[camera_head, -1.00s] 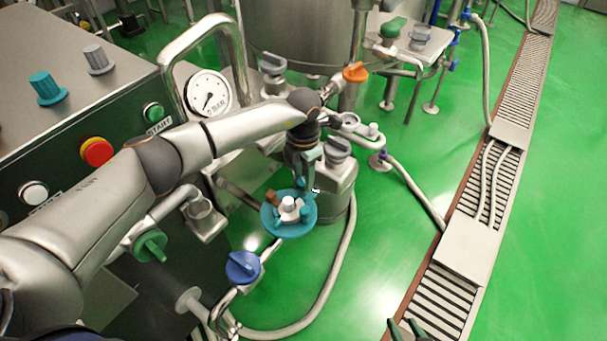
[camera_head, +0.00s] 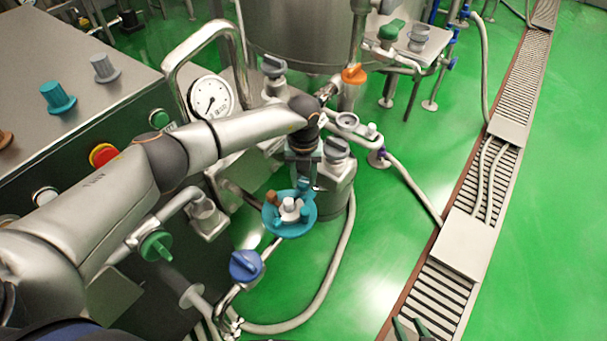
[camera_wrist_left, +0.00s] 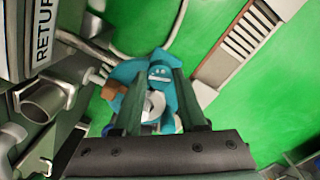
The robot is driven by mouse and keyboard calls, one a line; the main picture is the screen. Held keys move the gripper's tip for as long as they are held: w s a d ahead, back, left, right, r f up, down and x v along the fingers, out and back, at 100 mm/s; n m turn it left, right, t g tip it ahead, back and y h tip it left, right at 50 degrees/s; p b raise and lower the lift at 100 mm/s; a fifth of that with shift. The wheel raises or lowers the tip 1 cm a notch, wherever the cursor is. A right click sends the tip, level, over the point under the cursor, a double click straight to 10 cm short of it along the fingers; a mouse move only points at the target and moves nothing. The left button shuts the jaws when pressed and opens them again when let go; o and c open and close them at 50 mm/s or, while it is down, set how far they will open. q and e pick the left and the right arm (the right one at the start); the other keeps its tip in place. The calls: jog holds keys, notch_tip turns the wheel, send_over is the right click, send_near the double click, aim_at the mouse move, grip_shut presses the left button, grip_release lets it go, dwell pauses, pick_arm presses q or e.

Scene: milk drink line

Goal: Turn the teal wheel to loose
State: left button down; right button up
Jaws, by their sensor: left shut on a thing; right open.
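The teal wheel (camera_head: 283,230) is a round disc with a pale hub, teal pegs and one brown peg (camera_head: 271,198). It stands low beside the machine, left of a steel canister. My left gripper (camera_head: 303,181) reaches down to the wheel's far side and is shut on a teal part of its rim. In the left wrist view, the wheel (camera_wrist_left: 125,70) shows beyond and between my left fingers (camera_wrist_left: 158,92), with the brown peg to their left. The fingers hide part of the wheel. My right gripper (camera_head: 411,328) shows only its tips at the bottom edge, open and apart from everything.
A blue knob (camera_head: 245,266) on a pipe is near the wheel's lower left. A green knob (camera_head: 156,246) is farther left. The canister (camera_head: 336,202) and a hose (camera_head: 338,262) are close on the right. Open green floor lies between the hose and the drain channel (camera_head: 441,285).

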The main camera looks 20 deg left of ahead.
aim_at(303, 182)
pick_arm(q)
jog(key=shift+n, duration=0.8)
pick_arm(e)
jog(key=shift+s+d, duration=0.25)
jog(key=shift+d, duration=0.15)
pick_arm(q)
jog(key=shift+p, duration=0.3)
jog(key=c, duration=0.8)
grip_release()
jog(key=o, duration=0.3)
pick_arm(e)
jog(key=shift+w+a+r, duration=0.15)
jog(key=shift+r, duration=0.15)
pick_arm(q)
jog(key=shift+o, duration=0.2)
notch_tip(303, 182, up, 13)
jog(key=shift+f, duration=0.2)
pick_arm(e)
jog(key=shift+d, duration=0.2)
